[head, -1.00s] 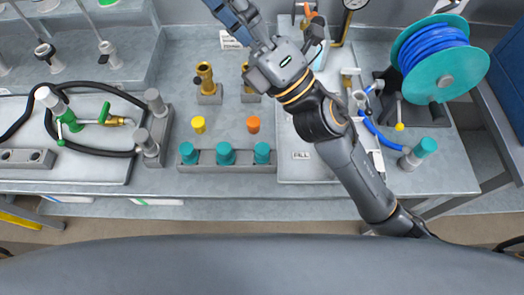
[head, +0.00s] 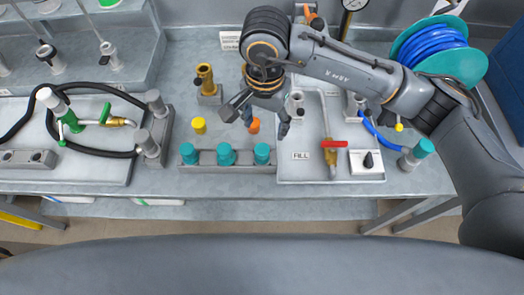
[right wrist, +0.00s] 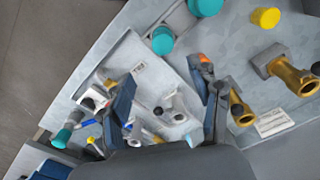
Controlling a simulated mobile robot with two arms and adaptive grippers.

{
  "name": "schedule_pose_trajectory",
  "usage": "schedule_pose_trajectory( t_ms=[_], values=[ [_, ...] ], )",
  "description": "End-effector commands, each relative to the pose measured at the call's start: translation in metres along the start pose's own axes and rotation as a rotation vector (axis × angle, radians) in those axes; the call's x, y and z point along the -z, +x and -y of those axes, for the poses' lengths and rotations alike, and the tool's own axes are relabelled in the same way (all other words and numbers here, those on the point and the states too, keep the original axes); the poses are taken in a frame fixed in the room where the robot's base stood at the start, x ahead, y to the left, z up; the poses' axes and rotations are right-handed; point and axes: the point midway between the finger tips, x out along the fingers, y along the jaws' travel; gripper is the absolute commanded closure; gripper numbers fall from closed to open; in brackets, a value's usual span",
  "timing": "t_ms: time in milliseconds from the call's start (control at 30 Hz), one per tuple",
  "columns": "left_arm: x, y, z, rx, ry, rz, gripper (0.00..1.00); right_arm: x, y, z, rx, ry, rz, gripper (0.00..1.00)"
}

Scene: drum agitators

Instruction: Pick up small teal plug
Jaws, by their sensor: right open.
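Three teal plugs stand in a row in a grey rack (head: 243,167) near the table's front: left plug (head: 189,153), middle plug (head: 225,154), right plug (head: 262,153). They look alike in size. The right wrist view shows two teal plugs, one whole (right wrist: 162,40) and one cut by the top edge (right wrist: 205,6). My right gripper (head: 261,117) is open, fingers pointing down, just behind the right end of the rack and apart from the plugs. Its spread fingers also show in the right wrist view (right wrist: 168,105), nothing held between them. My left gripper is not in view.
An orange plug (head: 254,126) shows between my right fingers in the head view. A yellow plug (head: 199,126) and brass fitting (head: 205,78) stand left of it. A tray marked FILL with a red-handled valve (head: 334,145) lies to the right. A blue hose reel (head: 435,55) stands farther right.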

Motion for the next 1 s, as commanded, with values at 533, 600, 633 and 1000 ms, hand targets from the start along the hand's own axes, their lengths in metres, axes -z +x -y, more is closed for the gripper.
schedule_pose_trajectory(
  t_ms=[533, 600, 633, 1000],
  values=[
    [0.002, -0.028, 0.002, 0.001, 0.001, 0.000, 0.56, -0.003, 0.073, 0.002, 0.002, 0.002, 0.009, 0.38],
    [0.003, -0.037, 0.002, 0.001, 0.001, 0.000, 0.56, -0.004, 0.080, 0.003, 0.000, 0.001, 0.011, 0.38],
    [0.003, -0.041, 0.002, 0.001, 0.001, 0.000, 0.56, -0.004, 0.085, 0.003, 0.000, 0.003, 0.011, 0.38],
    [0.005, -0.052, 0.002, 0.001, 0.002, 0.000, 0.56, -0.003, 0.121, 0.006, 0.004, 0.000, 0.007, 0.38]
  ],
)
